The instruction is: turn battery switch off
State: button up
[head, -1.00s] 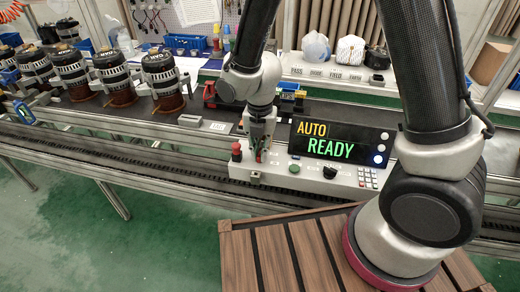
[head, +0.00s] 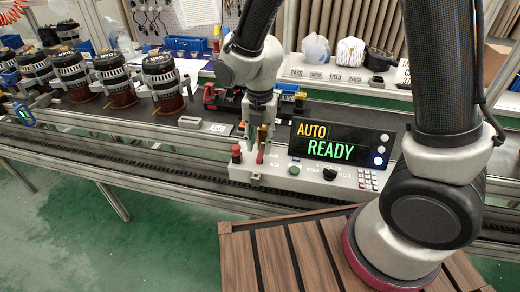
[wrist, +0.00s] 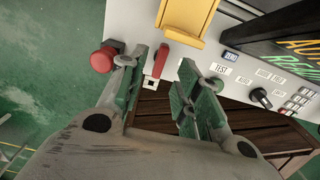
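A small red lever (wrist: 160,61), which looks like the battery switch, stands on the light grey control panel (wrist: 136,17). It also shows in the head view (head: 260,157) below my gripper, just right of a red mushroom button (head: 236,152). My gripper (wrist: 158,82) is open and empty, with the red lever in the gap between its green-grey fingers in the wrist view. I cannot tell whether a finger touches it. In the head view the fingers (head: 260,136) are at the panel's left part, partly in front of a yellow piece.
The red mushroom button (wrist: 103,59) is close beside the left finger. The yellow piece (wrist: 187,18) stands just beyond the lever. A display (head: 335,143) reading AUTO READY is to the right, with a black knob (head: 330,172) and keypad below. Several alternators (head: 163,79) stand at left.

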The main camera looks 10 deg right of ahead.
aim_at(261, 155)
notch_tip(261, 155, up, 8)
dwell(0.5)
jog(key=s+d+r+m+t, duration=0.1)
jog(key=s+d+r+m, duration=0.3)
jog(key=d+m, duration=0.5)
jog(key=s+d+r+m+t, duration=0.2)
jog(key=s+d+r+m, duration=0.3)
jog(key=d+m, duration=0.4)
jog(key=s+d+r+m+t, duration=0.1)
jog(key=s+d+r+m, duration=0.4)
jog(key=d+m, duration=0.4)
jog(key=r+m, duration=0.1)
jog(key=m, duration=0.3)
jog(key=shift+r+m, duration=0.15)
jog(key=shift+m, duration=0.25)
